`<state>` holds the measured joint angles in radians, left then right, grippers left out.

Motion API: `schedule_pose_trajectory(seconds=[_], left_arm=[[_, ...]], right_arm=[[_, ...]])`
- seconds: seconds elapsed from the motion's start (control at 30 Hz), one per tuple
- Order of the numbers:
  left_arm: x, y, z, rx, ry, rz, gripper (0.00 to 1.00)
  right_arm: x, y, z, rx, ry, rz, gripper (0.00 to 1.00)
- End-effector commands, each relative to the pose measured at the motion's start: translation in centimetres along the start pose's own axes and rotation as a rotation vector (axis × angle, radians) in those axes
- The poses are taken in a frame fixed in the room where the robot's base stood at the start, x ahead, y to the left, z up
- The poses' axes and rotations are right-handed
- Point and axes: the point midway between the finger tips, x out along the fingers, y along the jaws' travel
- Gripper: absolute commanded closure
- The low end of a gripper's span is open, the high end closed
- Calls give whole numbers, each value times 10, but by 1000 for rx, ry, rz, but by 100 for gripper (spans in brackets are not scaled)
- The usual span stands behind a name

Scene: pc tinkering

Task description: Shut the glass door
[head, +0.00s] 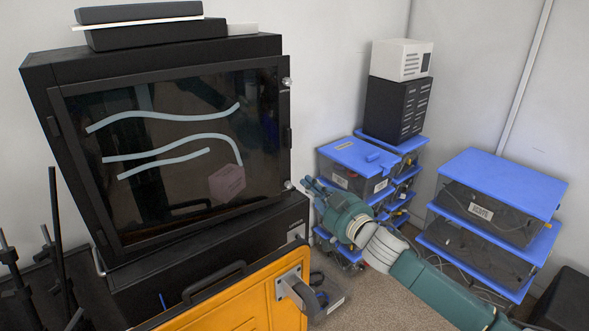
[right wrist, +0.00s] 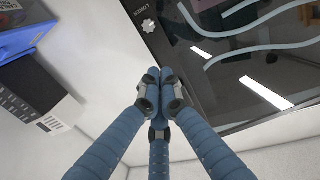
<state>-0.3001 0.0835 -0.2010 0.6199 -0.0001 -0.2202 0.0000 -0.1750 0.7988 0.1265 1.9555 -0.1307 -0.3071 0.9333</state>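The glass door (head: 180,175) is a dark pane in a black frame on the front of a black cabinet (head: 150,54). It lies close against the cabinet front; I cannot tell if it is fully flush. Pale blue curved tubes and a dim hexagon show in the pane. Its right edge carries silver knobs, an upper one and a lower one (head: 289,185). My right gripper (head: 312,186) is just right of the lower knob. In the right wrist view, its fingers (right wrist: 159,76) are drawn together and empty, near a knob (right wrist: 150,26) and the door (right wrist: 240,70). My left gripper is out of view.
An orange panel (head: 245,300) with a black handle stands in front of the cabinet. Blue-lidded bins (head: 355,155) stand behind my right gripper, under a black box and a white box (head: 400,60). More bins (head: 500,185) stand at right. Black stands are at left.

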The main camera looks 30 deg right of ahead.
Motion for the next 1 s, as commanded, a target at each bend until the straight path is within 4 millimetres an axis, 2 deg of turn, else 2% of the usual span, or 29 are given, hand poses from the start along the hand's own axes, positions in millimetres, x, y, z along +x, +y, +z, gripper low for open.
schedule_pose_trajectory(seconds=[0.03, 0.2, 0.4, 0.6, 1.0], left_arm=[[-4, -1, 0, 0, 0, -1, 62], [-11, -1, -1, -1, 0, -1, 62], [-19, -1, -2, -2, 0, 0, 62], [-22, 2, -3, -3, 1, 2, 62], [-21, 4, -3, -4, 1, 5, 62]], right_arm=[[11, 0, -4, 1, 3, 0, 100], [43, 1, -4, 0, 2, 1, 100], [70, 0, -2, 0, 0, 1, 100], [82, 0, 0, -1, 0, 0, 100], [83, 1, 0, -1, -1, 2, 100]])
